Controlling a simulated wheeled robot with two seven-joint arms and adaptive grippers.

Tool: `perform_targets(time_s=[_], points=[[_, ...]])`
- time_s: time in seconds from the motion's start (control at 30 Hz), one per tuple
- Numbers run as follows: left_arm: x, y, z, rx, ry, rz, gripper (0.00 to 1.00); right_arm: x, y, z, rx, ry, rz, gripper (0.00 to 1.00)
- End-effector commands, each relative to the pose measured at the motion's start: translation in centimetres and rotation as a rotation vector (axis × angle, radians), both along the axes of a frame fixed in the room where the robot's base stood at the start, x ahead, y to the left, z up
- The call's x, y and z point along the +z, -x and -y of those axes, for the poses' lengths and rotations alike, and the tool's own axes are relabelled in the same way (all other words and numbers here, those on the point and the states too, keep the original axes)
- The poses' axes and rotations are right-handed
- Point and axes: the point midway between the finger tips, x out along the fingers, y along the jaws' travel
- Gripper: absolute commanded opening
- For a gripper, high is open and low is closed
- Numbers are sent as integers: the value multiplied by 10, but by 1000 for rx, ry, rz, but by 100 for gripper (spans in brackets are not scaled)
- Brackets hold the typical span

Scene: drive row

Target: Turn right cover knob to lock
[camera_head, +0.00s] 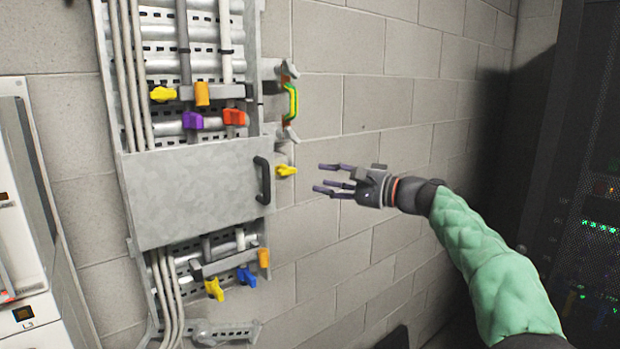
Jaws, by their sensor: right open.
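A grey metal cover (195,192) with a black handle (262,180) lies closed over the middle of the pipe rack on the wall. A yellow knob (287,170) sticks out at the cover's right edge, beside the handle. My right gripper (330,178) is open and empty, with its purple fingers pointing left toward this yellow knob. A gap of bare wall shows between the fingertips and the knob. My left gripper is not in view.
Yellow (163,94), purple (192,120) and red (235,117) valve handles sit above the cover. Yellow (214,289) and blue (246,277) handles sit below. A dark rack (595,200) stands at right.

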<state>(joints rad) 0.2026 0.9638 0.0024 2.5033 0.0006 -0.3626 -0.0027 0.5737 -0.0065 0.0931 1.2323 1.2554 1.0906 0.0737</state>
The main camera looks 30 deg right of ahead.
Motion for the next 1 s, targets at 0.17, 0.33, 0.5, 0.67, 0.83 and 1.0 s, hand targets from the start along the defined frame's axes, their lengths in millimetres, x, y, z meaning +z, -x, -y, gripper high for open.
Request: perform_targets(time_s=[0.17,0.33,0.5,0.67,0.83,1.0], points=[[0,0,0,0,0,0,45,-1,18,10,-1,-2,-1,45],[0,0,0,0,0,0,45,0,24,12,0,-1,0,45],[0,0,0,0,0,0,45,0,24,12,0,-1,0,45],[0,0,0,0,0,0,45,0,24,12,0,-1,0,45],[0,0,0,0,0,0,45,-1,24,12,0,-1,0,45],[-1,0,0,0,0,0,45,-27,11,13,-7,-8,-44,45]])
